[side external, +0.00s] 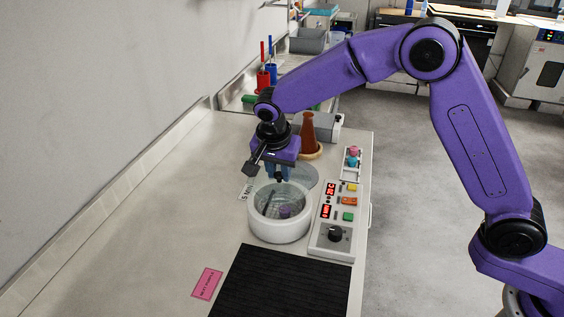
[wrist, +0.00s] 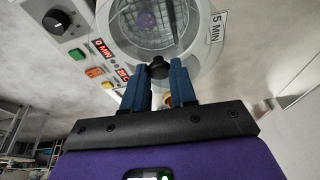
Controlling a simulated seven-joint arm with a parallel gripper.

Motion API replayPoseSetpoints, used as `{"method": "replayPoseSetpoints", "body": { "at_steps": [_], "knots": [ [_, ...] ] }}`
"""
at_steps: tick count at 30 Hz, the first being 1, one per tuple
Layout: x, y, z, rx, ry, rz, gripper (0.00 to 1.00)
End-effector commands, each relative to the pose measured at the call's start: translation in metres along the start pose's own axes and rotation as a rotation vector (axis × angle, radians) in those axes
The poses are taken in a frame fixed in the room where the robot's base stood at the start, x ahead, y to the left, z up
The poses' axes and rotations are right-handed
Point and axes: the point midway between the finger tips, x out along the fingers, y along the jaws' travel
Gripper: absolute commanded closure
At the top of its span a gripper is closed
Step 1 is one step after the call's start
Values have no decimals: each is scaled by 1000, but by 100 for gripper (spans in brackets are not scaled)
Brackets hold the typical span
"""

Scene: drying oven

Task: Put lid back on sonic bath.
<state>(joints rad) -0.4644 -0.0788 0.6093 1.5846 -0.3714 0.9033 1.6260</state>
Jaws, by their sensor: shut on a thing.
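The sonic bath (side external: 279,230) is a round white tub with an open top, holding a mesh basket, a purple item and a dark rod. It also shows in the wrist view (wrist: 112,42), beyond my fingertips. The lid (side external: 304,177) is a clear greyish disc at the bath's far side. My gripper (side external: 279,178) is at the lid, its blue fingers shut on the lid's black knob (wrist: 157,69). The gripper hides part of the lid in the side view. I cannot tell the exact gap between lid and bath.
A control panel (side external: 334,222) with red displays stands right of the bath. A brown flask (side external: 308,132) on a ring stands behind. A "5 MIN" label (wrist: 217,28) is beside the bath. A black mat (side external: 282,282) and pink card (side external: 207,284) lie in front. The left bench is clear.

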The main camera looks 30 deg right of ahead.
Motion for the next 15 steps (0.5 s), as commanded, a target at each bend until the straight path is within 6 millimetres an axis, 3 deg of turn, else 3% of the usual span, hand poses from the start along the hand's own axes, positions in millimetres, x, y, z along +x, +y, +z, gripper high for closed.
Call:
{"method": "replayPoseSetpoints", "body": {
  "at_steps": [15],
  "knots": [
    [38, 1, 11, -1, 1, 1, 100]
  ]
}}
